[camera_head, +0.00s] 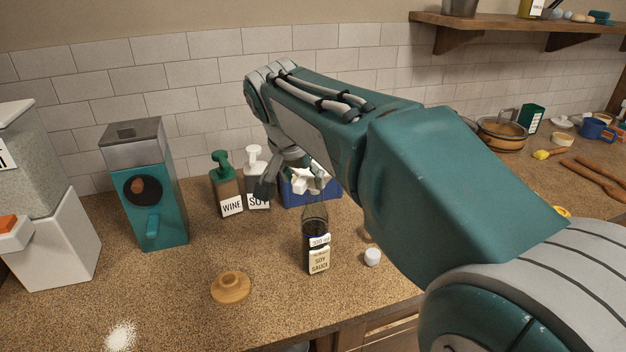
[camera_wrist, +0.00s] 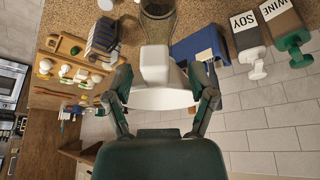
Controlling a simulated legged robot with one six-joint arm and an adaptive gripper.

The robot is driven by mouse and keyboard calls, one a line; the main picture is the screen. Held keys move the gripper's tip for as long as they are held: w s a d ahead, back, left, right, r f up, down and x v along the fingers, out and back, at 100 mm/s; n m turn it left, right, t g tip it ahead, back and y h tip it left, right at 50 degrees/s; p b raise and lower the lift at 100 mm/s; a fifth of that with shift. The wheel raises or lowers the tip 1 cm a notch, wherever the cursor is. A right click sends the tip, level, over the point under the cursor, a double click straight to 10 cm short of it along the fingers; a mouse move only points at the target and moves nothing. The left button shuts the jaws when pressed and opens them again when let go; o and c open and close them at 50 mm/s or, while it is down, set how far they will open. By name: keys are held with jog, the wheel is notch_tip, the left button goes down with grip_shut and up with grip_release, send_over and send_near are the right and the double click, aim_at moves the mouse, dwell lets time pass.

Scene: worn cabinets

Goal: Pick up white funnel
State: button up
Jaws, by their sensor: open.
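The white funnel (camera_wrist: 160,75) fills the middle of the wrist view, its broad part nearer the wrist camera and its narrower part pointing away. In the head view the funnel (camera_head: 312,183) is partly hidden behind my gripper, above a dark glass soy sauce bottle (camera_head: 315,235). The bottle also shows beyond the funnel in the wrist view (camera_wrist: 157,22). My gripper (camera_head: 290,178) is open, with one finger on each side of the funnel in the wrist view (camera_wrist: 163,88). I cannot tell whether the fingers touch it.
A blue box (camera_head: 296,198) stands behind the bottle. The wine dispenser (camera_head: 224,185) and soy dispenser (camera_head: 256,178) are to its left. A teal grinder (camera_head: 150,195) stands farther left. A wooden lid (camera_head: 231,288) and white cap (camera_head: 372,257) lie in front. The front left counter is mostly clear.

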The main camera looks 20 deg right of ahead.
grip_shut()
dwell(0.3)
jog(key=shift+r, duration=0.45)
notch_tip(320, 180, up, 3)
jog(key=shift+f, duration=0.15)
jog(key=s+d+r, duration=0.3)
jog(key=s+r, duration=0.6)
jog(key=s, duration=0.4)
jog(key=shift+s+d+r, duration=0.2)
jog(key=shift+s, duration=0.15)
